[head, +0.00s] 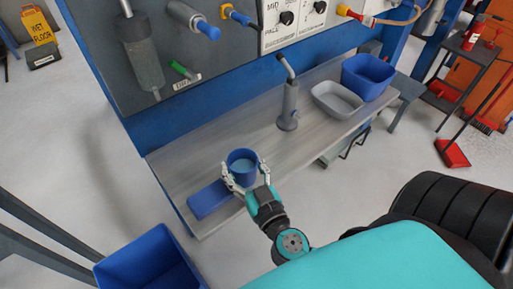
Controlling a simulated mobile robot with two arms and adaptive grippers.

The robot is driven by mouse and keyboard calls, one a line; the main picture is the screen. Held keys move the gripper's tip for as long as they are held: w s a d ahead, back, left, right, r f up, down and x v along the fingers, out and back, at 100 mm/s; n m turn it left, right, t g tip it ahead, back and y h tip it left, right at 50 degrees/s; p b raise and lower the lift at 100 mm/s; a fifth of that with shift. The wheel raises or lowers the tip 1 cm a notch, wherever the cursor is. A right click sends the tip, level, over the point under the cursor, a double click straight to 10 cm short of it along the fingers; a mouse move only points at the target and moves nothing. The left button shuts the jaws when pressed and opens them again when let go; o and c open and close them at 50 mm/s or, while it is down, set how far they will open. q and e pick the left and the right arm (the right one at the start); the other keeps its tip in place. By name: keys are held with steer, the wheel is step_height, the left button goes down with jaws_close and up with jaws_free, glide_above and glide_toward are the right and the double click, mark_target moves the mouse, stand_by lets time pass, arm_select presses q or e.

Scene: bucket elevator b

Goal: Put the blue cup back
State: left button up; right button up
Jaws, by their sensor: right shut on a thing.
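The blue cup (242,155) is upright over the grey bench shelf (180,152), with a pale blue inside showing at its top. My right gripper (242,178) has its fingers on both sides of the cup and is shut on it. I cannot tell whether the cup's base touches the shelf. A flat blue block or pad (209,199) lies on the shelf just left of the gripper. My left gripper is not in view.
A grey tap (288,108), a grey tray (337,100) and a blue tub (368,77) stand along the shelf to the right. A blue bin (150,262) is at the lower left. The control panel (292,22) rises behind. Open floor lies left.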

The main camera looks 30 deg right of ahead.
steer(key=w+d, duration=0.1)
steer(key=d, duration=0.1)
steer(key=w+d, duration=0.2)
steer(key=w+d+f, duration=0.1)
steer(key=d, duration=0.1)
steer(key=shift+w+d, duration=0.2)
steer(key=f+b, duration=0.1)
steer(key=d+f+b, duration=0.1)
steer(key=f, duration=0.1)
steer(key=shift+w+d+b, duration=0.15)
steer(key=shift+w+b, duration=0.2)
steer(key=shift+b, duration=0.05)
steer(key=shift+f, duration=0.2)
steer(key=shift+f+b, duration=0.15)
steer(key=shift+b, duration=0.15)
steer(key=o, duration=1.2)
